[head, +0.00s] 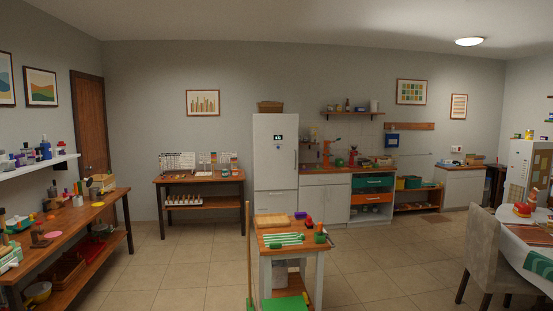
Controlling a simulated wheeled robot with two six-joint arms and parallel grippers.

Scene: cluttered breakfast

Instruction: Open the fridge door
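The white fridge (275,165) stands against the back wall, near the middle of the head view. Its tall upper door looks shut, with a small dark display near the top and a thin vertical handle (295,160) along its right side. A lower section shows beneath the door, with its bottom partly hidden behind the small wooden-topped cart. A brown box or basket (270,107) sits on top of the fridge. Neither of my grippers is in the head view.
A small cart (262,246) with towels and items stands before the fridge, with a broom-like pole (249,255) beside it. Counters (325,195) adjoin the fridge's right. A side table (200,205) stands left. Open tiled floor (190,260) lies left of the cart; a chair (490,250) is at right.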

